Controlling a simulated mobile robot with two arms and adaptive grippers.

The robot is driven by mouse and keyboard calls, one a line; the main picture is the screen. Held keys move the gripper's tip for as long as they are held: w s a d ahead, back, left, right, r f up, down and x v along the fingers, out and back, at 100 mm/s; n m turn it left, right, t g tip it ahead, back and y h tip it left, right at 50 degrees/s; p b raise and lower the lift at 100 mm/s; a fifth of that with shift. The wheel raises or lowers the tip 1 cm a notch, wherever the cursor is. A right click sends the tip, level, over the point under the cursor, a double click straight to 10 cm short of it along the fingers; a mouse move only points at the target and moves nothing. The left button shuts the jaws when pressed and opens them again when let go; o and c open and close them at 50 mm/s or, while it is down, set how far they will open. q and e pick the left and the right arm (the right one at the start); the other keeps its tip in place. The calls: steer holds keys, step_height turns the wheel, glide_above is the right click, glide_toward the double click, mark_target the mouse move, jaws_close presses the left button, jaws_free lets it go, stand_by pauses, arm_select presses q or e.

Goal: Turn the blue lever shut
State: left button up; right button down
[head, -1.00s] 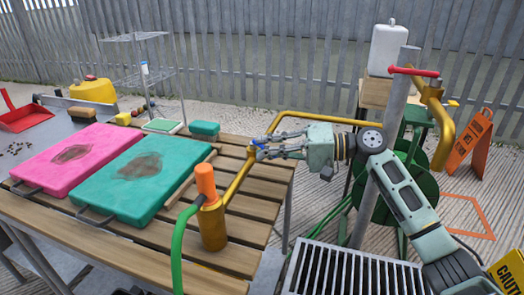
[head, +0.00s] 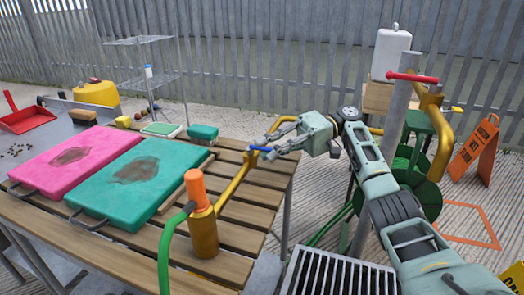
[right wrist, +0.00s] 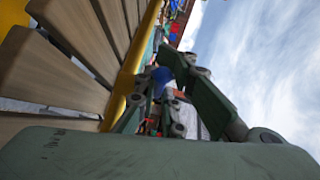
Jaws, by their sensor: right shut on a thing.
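The blue lever (head: 261,149) is a short handle on top of a yellow pipe (head: 234,183) at the right end of the slatted table. It points to the right from the pipe in the head view. My right gripper (head: 271,146) is shut on the lever, its fingers reaching in from the right. In the right wrist view the blue lever (right wrist: 162,76) shows between the gripper fingers (right wrist: 158,90), beside the yellow pipe; the fingers partly hide it. My left gripper is not in view.
An orange-topped yellow fitting (head: 202,225) with a green hose (head: 166,252) stands near the lever. Pink (head: 70,157) and teal (head: 140,178) pads lie on the slatted table (head: 130,238). A grey post with a red handle (head: 412,77) stands right, near an orange sign (head: 475,148).

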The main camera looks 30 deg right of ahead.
stand_by(0.5)
steer(key=c, duration=1.8)
jaws_free()
steer(key=shift+c, duration=0.2)
